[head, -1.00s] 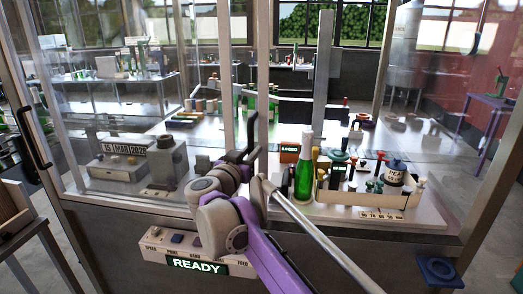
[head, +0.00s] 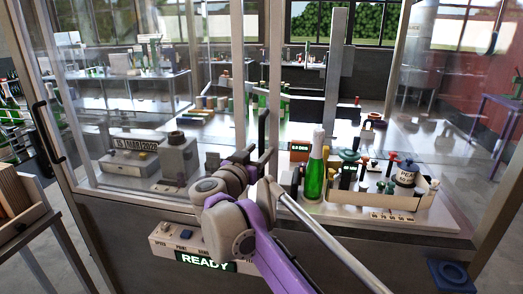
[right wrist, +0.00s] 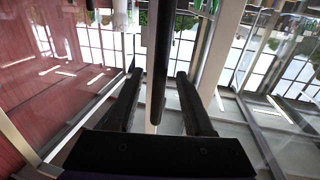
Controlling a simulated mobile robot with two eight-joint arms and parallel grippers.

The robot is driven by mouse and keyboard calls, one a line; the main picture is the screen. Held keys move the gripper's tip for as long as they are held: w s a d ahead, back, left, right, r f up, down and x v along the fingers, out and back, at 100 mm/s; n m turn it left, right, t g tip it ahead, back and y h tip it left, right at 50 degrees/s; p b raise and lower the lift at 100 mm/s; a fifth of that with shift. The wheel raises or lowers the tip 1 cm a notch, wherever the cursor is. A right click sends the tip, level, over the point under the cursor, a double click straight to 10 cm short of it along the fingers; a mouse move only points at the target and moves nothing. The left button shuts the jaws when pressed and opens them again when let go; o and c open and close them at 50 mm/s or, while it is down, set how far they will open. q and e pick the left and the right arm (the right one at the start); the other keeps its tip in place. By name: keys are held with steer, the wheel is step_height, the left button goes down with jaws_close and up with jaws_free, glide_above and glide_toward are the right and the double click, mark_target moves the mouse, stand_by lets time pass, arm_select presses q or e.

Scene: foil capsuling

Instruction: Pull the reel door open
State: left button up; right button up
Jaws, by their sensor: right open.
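The glass cabinet has clear door panels in metal frames. An upright black door handle (head: 262,128) stands on the central post in the head view. In the right wrist view the black handle bar (right wrist: 161,65) runs between my fingers, with gaps on both sides. My right gripper (head: 258,158) is open around this handle; it also shows in the right wrist view (right wrist: 158,100). The door (head: 217,100) looks shut. Which panel is the reel door I cannot tell for certain. My left gripper is not in view.
A second black handle (head: 47,135) is on the cabinet's left side. Inside stand a green bottle (head: 315,175), a grey date-stamp machine (head: 178,158) and a tool tray (head: 400,212). A control panel reading READY (head: 205,262) sits below. A wooden box (head: 18,208) stands at left.

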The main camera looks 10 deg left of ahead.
steer(key=v, duration=0.9)
steer(key=shift+b, duration=0.4)
steer(key=shift+w+d, duration=0.1)
steer(key=s+d+f+n+g+y+p, duration=0.1)
steer(key=s+d+f+g, duration=0.5)
steer(key=s+d+f, duration=0.7)
steer(key=s+d+f+n+g+y+p, duration=0.2)
steer(key=s+d+f+g+y+p, duration=0.1)
steer(key=s+d+f, duration=1.1)
step_height(320, 180, down, 6)
steer(key=s+g+y, duration=0.1)
steer(key=g, duration=0.1)
steer(key=shift+s+d+g, duration=0.3)
steer(key=shift+s+g, duration=0.1)
